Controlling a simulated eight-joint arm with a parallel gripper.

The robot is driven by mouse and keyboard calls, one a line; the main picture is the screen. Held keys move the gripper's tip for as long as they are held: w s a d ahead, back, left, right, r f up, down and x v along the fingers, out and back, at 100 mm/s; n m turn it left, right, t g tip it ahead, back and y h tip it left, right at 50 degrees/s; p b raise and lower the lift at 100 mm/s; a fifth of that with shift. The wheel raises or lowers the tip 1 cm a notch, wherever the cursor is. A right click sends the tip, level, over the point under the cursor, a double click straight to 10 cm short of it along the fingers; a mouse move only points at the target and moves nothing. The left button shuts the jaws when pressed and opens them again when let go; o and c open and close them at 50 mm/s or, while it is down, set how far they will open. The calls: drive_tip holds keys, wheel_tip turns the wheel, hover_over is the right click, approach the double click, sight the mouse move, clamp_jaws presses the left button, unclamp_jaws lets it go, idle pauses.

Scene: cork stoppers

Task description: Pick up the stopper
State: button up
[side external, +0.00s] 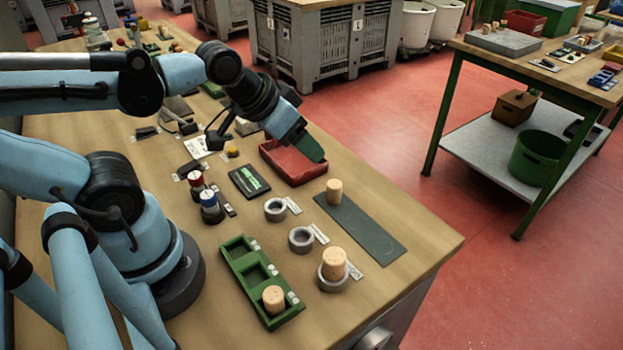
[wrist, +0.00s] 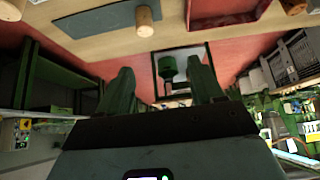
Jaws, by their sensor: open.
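A larger stopper (side external: 334,262) sits in a grey ring (side external: 332,281), and another stopper (side external: 273,298) stands in the front compartment of a green tray (side external: 236,258). My gripper (side external: 312,150) is above the red tray (side external: 293,168), apart from every stopper. In the wrist view its green fingers (wrist: 163,88) are spread with nothing between them. One stopper (wrist: 144,17) shows at the top there beside the dark strip (wrist: 100,19), and part of another cork-coloured thing (wrist: 12,9) shows at the upper left.
Two empty grey rings (side external: 276,209) (side external: 301,239) stand between the green tray and the strip. The table's right end is clear.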

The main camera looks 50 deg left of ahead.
drive_tip(key=shift+o, duration=0.2)
idle(0.4)
drive_tip(key=m+g+h, duration=0.1)
drive_tip(key=m+g, duration=0.5)
drive_tip(key=m, duration=0.3)
approach(334, 256)
drive_tip(key=f, duration=0.3)
drive_tip(key=w+f, duration=0.1)
drive_tip(key=f, duration=0.1)
drive_tip(key=shift+w+d+f, duration=0.2)
drive_tip(key=shift+f, duration=0.15)
drive_tip(key=shift+s+d+f, duration=0.1)
drive_tip(key=shift+f, duration=0.85)
drive_tip(key=shift+s+d+f, duration=0.1)
drive_tip(key=shift+s+f, duration=0.05)
drive_tip(key=shift+f, duration=0.8)
drive_tip(key=shift+w+f, duration=0.1)
drive_tip(key=shift+f, duration=0.7)
drive_tip(key=c, duration=1.2)
